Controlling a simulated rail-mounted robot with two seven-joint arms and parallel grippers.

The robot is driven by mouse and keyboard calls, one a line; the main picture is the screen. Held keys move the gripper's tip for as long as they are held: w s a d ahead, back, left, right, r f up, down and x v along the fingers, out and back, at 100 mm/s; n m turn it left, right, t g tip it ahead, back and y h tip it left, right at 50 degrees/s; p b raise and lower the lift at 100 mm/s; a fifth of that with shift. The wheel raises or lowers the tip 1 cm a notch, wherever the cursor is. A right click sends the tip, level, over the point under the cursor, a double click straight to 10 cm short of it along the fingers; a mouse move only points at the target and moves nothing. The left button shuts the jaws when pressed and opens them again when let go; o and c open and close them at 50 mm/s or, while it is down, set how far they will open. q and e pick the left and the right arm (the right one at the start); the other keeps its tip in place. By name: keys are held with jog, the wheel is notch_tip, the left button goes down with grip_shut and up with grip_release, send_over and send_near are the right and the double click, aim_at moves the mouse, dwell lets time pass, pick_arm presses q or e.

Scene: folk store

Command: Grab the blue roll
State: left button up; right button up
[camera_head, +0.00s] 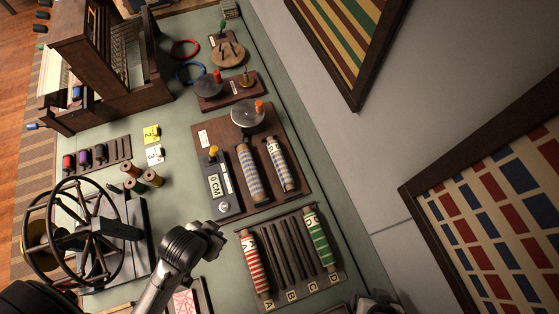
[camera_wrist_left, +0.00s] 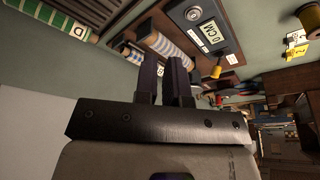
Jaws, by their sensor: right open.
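A blue-and-white striped roll (camera_head: 250,173) lies on a brown board right of the grey "0 CM" counter; in the left wrist view it shows beyond my fingertips (camera_wrist_left: 172,48). A second blue-striped roll (camera_head: 279,164) with a paper label lies beside it. In the left wrist view the left gripper's fingers (camera_wrist_left: 165,66) are close together, with no roll clearly held. My right gripper (camera_head: 378,304) is open and cut off at the bottom edge.
A rack (camera_head: 285,252) lettered A to D holds a red roll (camera_head: 253,264) at A and a green roll (camera_head: 319,240) at D. The counter (camera_head: 217,187) has a yellow knob. A spoked wheel (camera_head: 85,230) stands left. A wall bounds the table at right.

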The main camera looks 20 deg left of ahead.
pick_arm(q)
jog(key=o, duration=0.8)
jog(key=shift+a, duration=0.2)
jog(key=shift+c, duration=0.2)
jog(key=o, duration=0.5)
jog(key=shift+d, duration=0.15)
